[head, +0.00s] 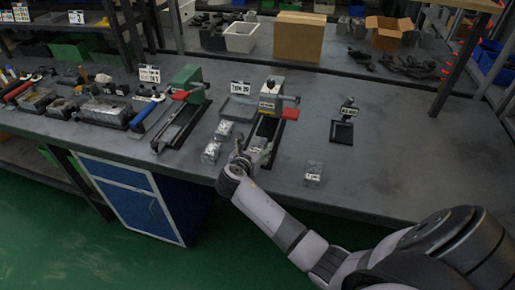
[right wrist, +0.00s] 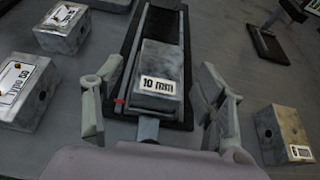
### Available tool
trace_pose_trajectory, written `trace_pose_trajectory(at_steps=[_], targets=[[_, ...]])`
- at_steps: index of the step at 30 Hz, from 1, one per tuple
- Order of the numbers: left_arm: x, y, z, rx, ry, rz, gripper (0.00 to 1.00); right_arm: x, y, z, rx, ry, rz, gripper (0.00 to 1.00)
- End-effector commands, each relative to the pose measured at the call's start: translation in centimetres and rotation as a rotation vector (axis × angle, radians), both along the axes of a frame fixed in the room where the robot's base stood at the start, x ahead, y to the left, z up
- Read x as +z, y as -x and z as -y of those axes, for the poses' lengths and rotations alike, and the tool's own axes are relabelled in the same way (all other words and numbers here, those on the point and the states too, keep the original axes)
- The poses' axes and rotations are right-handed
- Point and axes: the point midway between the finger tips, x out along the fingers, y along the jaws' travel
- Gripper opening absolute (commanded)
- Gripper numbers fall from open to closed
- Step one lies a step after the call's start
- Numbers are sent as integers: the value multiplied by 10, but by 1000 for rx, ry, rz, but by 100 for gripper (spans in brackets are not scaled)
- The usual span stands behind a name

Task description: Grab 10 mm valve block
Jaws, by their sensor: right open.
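The 10 mm valve block (right wrist: 160,62) is a grey metal block with a white "10 mm" label. In the right wrist view it sits at the near end of a black fixture (right wrist: 181,112). My right gripper (right wrist: 158,88) is open, with one finger on each side of the block and a visible gap to it. In the head view my right gripper (head: 241,160) is over the bench's front edge, at the near end of the fixture; the block (head: 258,144) is partly hidden there. My left gripper is not in view.
Two labelled blocks (head: 224,131) (head: 211,153) lie left of the gripper, and another block (head: 313,173) lies to the right. A green-ended fixture (head: 188,92) stands farther left. A small black stand (head: 342,131) is at right. The bench's right side (head: 410,150) is clear.

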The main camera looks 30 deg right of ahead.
Motion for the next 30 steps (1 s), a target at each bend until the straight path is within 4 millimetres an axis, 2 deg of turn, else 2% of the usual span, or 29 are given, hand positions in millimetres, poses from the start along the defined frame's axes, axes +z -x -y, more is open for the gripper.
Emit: trace_pose_trajectory(at_steps=[3, 11, 30], targets=[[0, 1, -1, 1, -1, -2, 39, -5, -7, 8, 0, 0, 0, 65], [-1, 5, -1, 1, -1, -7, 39, -6, -8, 9, 1, -2, 0, 64], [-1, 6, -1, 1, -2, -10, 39, -5, -7, 9, 1, -1, 0, 22]])
